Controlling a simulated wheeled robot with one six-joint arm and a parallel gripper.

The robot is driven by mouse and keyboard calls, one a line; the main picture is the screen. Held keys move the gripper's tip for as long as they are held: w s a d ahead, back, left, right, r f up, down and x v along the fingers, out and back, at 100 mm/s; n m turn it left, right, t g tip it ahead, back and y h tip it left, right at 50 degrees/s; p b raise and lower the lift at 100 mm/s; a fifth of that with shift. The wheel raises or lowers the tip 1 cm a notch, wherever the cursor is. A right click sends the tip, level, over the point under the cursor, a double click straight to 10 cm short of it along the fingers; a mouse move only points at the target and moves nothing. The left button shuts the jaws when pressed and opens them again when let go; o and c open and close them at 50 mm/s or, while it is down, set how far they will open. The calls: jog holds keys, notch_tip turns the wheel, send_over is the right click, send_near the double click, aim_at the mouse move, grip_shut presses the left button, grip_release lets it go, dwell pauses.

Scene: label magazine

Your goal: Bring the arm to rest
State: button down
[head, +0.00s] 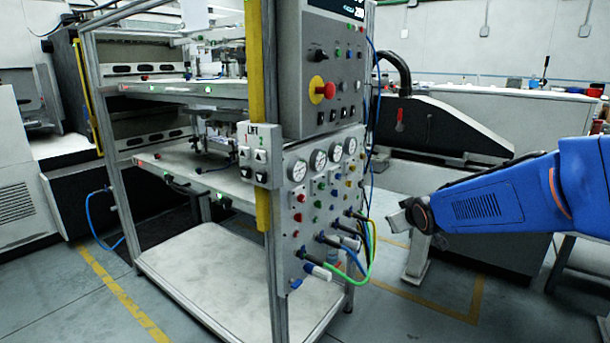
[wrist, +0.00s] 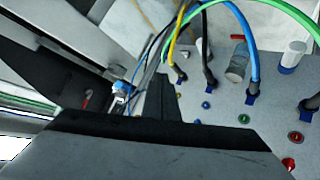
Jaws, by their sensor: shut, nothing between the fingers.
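My blue arm reaches in from the right edge of the head view. My gripper (head: 414,272) hangs down at its end, shut and empty, right of the machine frame and apart from it in the picture. In the wrist view my gripper (wrist: 174,95) is a large grey and black shape across the bottom, and its fingertips are hard to make out. The control panel (head: 308,240) with gauges, buttons and plugged hoses is left of my gripper. The panel also shows, turned over, at the right of the wrist view (wrist: 222,110).
Green and yellow hoses (head: 372,255) bulge from the panel toward my gripper. A lift button box (head: 258,155) and a red emergency knob (head: 322,90) are on the frame. Floor is open between frame and arm.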

jog(key=s+f+m+g, duration=0.2)
jog(key=s+g, duration=0.1)
jog(key=s, duration=1.7)
jog(key=s+d+f+m+g, duration=0.1)
jog(key=s+f+m+g, duration=0.1)
jog(key=s, duration=1.8)
jog(key=shift+d+f+m+g, duration=0.2)
jog(key=shift+f+m+g, duration=0.2)
jog(key=shift+f+g, duration=0.4)
jog(key=shift+r, duration=0.15)
